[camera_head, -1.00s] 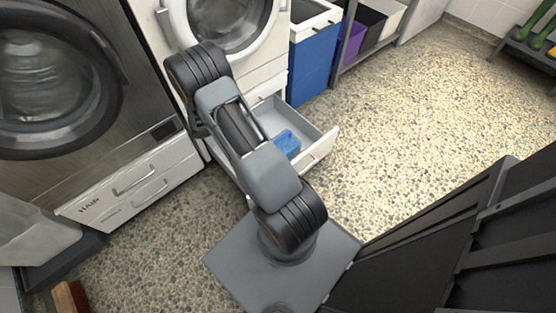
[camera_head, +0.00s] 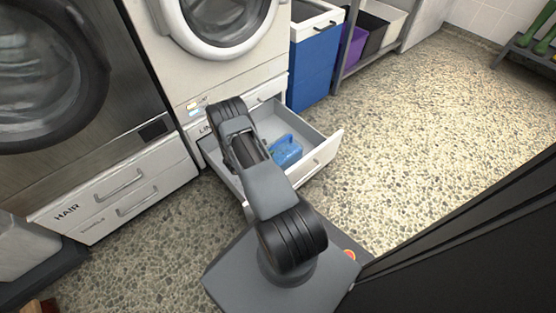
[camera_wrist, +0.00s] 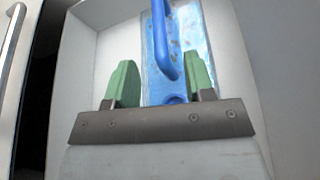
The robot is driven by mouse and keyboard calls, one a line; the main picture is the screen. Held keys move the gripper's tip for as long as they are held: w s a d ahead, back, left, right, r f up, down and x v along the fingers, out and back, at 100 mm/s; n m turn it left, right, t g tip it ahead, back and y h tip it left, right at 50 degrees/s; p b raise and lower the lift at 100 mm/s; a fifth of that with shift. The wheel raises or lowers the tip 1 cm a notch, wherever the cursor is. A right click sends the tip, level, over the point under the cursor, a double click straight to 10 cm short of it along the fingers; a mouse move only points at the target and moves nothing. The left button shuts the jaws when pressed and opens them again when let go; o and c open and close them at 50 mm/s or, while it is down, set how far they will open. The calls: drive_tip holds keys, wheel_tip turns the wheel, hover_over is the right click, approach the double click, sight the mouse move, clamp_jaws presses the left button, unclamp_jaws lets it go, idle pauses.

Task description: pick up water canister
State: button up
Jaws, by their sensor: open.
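The water canister (camera_head: 286,152) is blue and lies in an open white drawer (camera_head: 322,151) under the right-hand washing machine. In the wrist view the canister (camera_wrist: 188,62) is translucent blue with a solid blue handle (camera_wrist: 161,40). My gripper (camera_wrist: 162,85) is open, with its green fingers on either side of the canister's lower part in the picture. I cannot tell whether the fingers touch it. In the head view my gripper is hidden behind my arm.
The drawer walls (camera_wrist: 85,75) enclose the space around my gripper. A blue bin (camera_head: 314,60) stands right of the machine (camera_head: 190,65). A dark machine (camera_head: 60,90) with closed drawers stands left. The speckled floor (camera_head: 400,120) at right is clear.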

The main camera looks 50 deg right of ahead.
sight(276, 144)
drive_tip(key=shift+x, duration=0.9)
drive_tip(key=b+x, duration=0.3)
drive_tip(key=x, duration=0.1)
drive_tip(key=shift+f, duration=0.2)
drive_tip(key=shift+d, duration=0.5)
clamp_jaws()
drive_tip(key=shift+w+r, duration=0.1)
drive_tip(key=shift+r, duration=0.05)
